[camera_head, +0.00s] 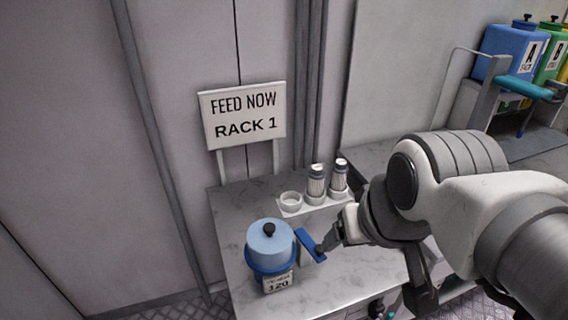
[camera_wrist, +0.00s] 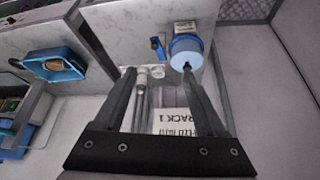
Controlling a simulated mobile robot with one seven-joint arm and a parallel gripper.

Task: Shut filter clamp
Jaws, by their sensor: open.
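The filter housing (camera_head: 270,245) is a blue canister with a pale blue lid and black knob, standing on the grey bench; in the wrist view it is the round blue shape (camera_wrist: 187,47). The filter clamp's blue lever (camera_head: 309,245) stands out at an angle on the housing's right, and it also shows in the wrist view (camera_wrist: 157,46). My gripper (camera_head: 328,244) is just right of the lever. In the wrist view my gripper (camera_wrist: 158,72) has its fingers apart, with the lever beyond the gap between them. I cannot tell whether they touch.
A label reading 120 (camera_head: 278,283) is at the housing's base. Two white filter cartridges (camera_head: 316,184) and an empty white ring (camera_head: 291,199) sit behind. A RACK 1 sign (camera_head: 243,115) stands at the back. Blue, green and yellow containers (camera_head: 510,52) are at far right.

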